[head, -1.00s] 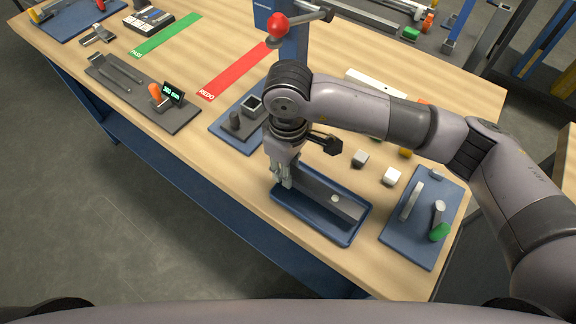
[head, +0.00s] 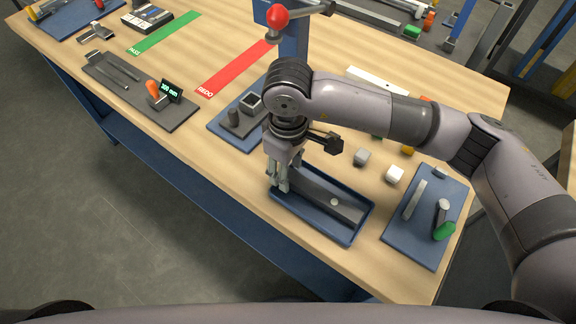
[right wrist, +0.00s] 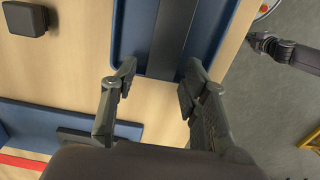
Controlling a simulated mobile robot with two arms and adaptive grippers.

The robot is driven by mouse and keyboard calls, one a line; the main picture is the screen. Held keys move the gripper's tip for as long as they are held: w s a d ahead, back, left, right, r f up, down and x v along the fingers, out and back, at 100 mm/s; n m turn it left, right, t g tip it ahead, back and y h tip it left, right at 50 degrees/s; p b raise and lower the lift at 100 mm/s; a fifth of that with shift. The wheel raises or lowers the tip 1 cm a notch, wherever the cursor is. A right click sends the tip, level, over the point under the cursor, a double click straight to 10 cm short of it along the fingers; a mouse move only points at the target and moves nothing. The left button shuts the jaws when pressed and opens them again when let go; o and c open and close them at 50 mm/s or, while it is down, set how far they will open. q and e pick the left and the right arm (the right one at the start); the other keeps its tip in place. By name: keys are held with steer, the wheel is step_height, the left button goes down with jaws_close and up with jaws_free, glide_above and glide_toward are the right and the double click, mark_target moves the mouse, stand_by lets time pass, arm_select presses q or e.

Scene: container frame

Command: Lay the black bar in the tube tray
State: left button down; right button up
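The black bar (head: 345,208) lies lengthwise inside the blue tube tray (head: 305,222); a small pale round spot shows on it. My right gripper (head: 283,184) is over the tray's left end, pointing down. In the right wrist view, my right gripper's fingers (right wrist: 158,76) are spread apart with nothing between their tips. The bar (right wrist: 172,38) runs away from them inside the tray, whose blue rim (right wrist: 118,35) shows. My left gripper is not in the head view; a dark gripper-like part (right wrist: 280,45) at the right wrist view's right edge looks like it, its fingers unclear.
A blue mat (head: 400,240) with upright metal parts and a green-ended piece is right of the tray. A blue fixture (head: 225,130) is behind left, and a grey gauge board (head: 120,90) further left. The table's front edge is close.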

steer(key=shift+r, duration=0.1)
steer(key=shift+r+p, duration=0.15)
steer(key=shift+p, duration=0.25)
steer(key=shift+r+p, duration=0.75)
steer(key=shift+p, duration=0.4)
steer(key=shift+w+r+b, duration=0.1)
steer(key=shift+r+b, duration=0.35)
steer(key=shift+b, duration=0.45)
step_height(320, 180, up, 10)
steer(key=b, duration=0.2)
steer(key=shift+r+b, duration=0.2)
steer(key=shift+b, duration=0.15)
steer(key=shift+f, duration=0.1)
